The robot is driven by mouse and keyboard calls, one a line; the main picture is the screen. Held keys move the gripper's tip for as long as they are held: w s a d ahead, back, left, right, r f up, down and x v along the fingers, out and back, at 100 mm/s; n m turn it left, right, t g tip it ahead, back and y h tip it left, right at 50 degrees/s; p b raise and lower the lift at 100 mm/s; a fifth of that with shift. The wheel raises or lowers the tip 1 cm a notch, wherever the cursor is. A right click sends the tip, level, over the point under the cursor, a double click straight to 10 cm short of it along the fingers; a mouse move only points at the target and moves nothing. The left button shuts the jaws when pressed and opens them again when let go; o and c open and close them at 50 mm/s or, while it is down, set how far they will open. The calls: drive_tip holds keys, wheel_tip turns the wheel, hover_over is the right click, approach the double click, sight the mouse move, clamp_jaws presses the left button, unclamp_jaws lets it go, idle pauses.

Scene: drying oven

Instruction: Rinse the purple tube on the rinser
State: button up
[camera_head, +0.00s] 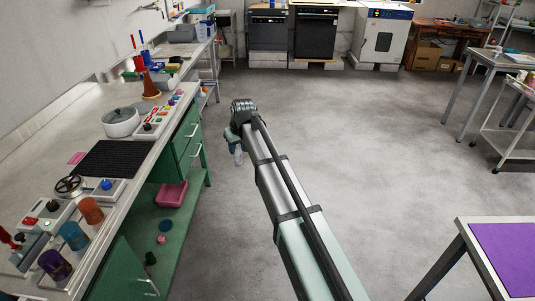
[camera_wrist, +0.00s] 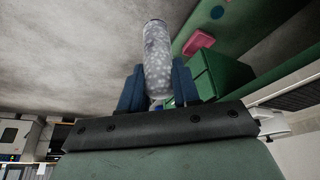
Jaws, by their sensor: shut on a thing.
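My gripper (camera_head: 236,138) is out over the open floor to the right of the green bench. In the wrist view its two blue fingers (camera_wrist: 158,78) are shut on a pale, see-through, speckled cylinder (camera_wrist: 157,45). The cylinder also shows as a small pale shape below my gripper in the head view (camera_head: 238,157); I see no purple on it. A purple cup-like tube (camera_head: 55,265) stands at the near left of the bench. I cannot tell which bench device is the rinser; a round handwheel-like part (camera_head: 69,184) sits near a black ribbed mat (camera_head: 112,159).
Orange (camera_head: 91,211) and teal (camera_head: 74,236) cups stand near the purple one. A white pot (camera_head: 121,122) and button panels line the bench (camera_head: 140,165). A pink tub (camera_head: 172,193) sits on its lower shelf. A purple-topped table (camera_head: 507,252) is at the right. The middle floor is clear.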

drive_tip(key=s+a+r+n, duration=0.1)
drive_tip(key=a+r+n, duration=0.2)
drive_tip(key=a, duration=1.4)
drive_tip(key=shift+s+a+r+n+g+y, duration=0.45)
drive_tip(key=shift+s+a+r+n, duration=0.7)
drive_tip(key=shift+s+a, duration=3.85)
drive_tip(key=shift+s+a+r+n+g+y, duration=0.15)
drive_tip(key=shift+s+a+r+n+g, duration=1)
drive_tip(key=shift+a, duration=7.2)
drive_tip(key=shift+s+a+r+n+g+y, duration=0.1)
drive_tip(key=shift+s+a+r+n+y, duration=0.3)
drive_tip(key=shift+s+a+n, duration=3.1)
drive_tip(key=a+m, duration=0.1)
drive_tip(key=a, duration=0.1)
drive_tip(key=a+m, duration=0.1)
drive_tip(key=a, duration=0.1)
drive_tip(key=a+m, duration=0.1)
drive_tip(key=a, duration=0.1)
drive_tip(key=shift+s+a+r+m, duration=0.1)
drive_tip(key=shift+s+r+m, duration=0.05)
drive_tip(key=shift+s+m, duration=0.15)
